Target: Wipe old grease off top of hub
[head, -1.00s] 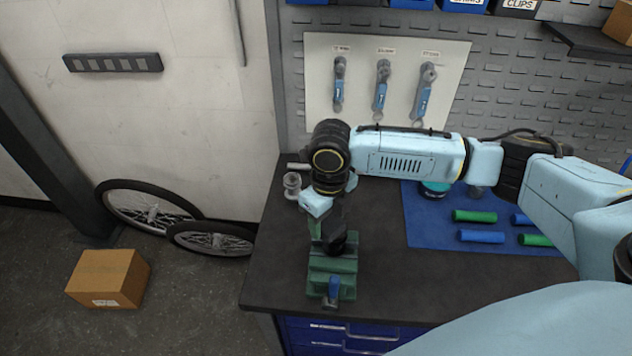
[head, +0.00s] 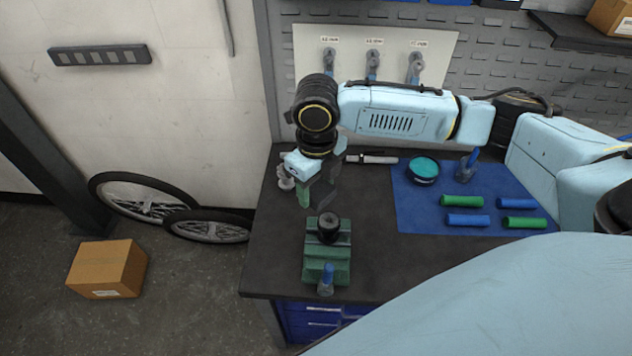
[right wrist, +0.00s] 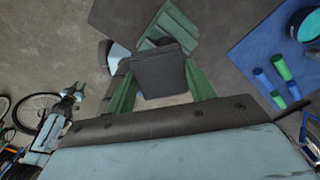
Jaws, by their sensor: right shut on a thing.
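A black hub (head: 329,227) stands upright in the green vise (head: 327,262) on the bench, its top uncovered in the head view. My right gripper (head: 312,193) is above and behind the hub, apart from it. It is shut on a dark grey cloth (head: 325,201). In the right wrist view the cloth (right wrist: 160,75) sits between the green fingers and hides most of the hub; part of the vise (right wrist: 176,27) shows beyond it. My left gripper (right wrist: 74,90) seems to show small at the left of that view, its jaws too small to read.
A blue mat (head: 415,210) holds green and blue grips and a teal-lidded tin (head: 424,168). A small metallic item (head: 285,178) stands behind my gripper. A pale tool (head: 370,158) lies at the back. The bench front right of the vise is clear. A carton (head: 107,268) is on the floor.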

